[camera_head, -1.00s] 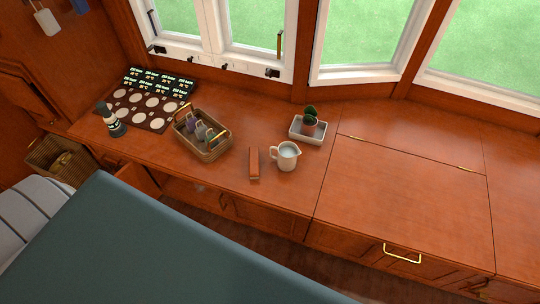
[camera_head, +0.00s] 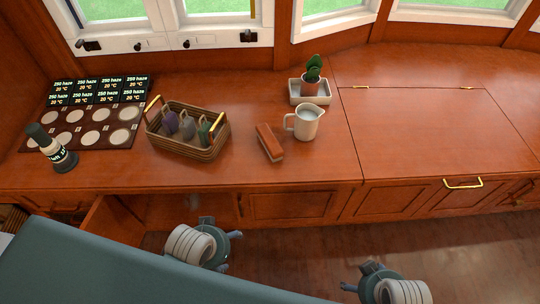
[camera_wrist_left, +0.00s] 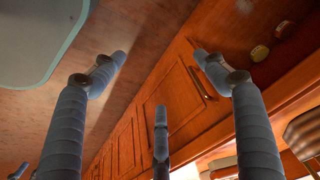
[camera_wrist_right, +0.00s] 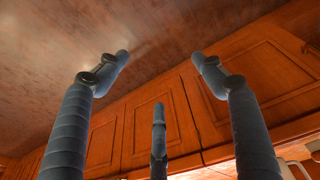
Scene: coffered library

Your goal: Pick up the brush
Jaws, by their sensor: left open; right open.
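The brush appears to be the narrow reddish-brown block (camera_head: 269,142) lying on the wooden counter (camera_head: 315,172) in the head view. It lies between a wicker basket and a white pitcher, close to both but apart from them. My left gripper (camera_head: 218,240) is low in front of the counter, below its top and to the left of the block. My right gripper (camera_head: 365,278) is also low in front, farther right. Both wrist views show spread, empty fingers, on the left (camera_wrist_left: 158,55) and right (camera_wrist_right: 160,57). The block shows in neither wrist view.
The basket (camera_head: 208,150) holds several bottles. The pitcher (camera_head: 306,124) stands right, before a white tray (camera_head: 298,98) with a potted cactus (camera_head: 312,78). A dark-handled item (camera_head: 55,150) stands left. A cupboard door (camera_head: 103,222) is open. A blue-green surface (camera_head: 70,265) fills the lower left.

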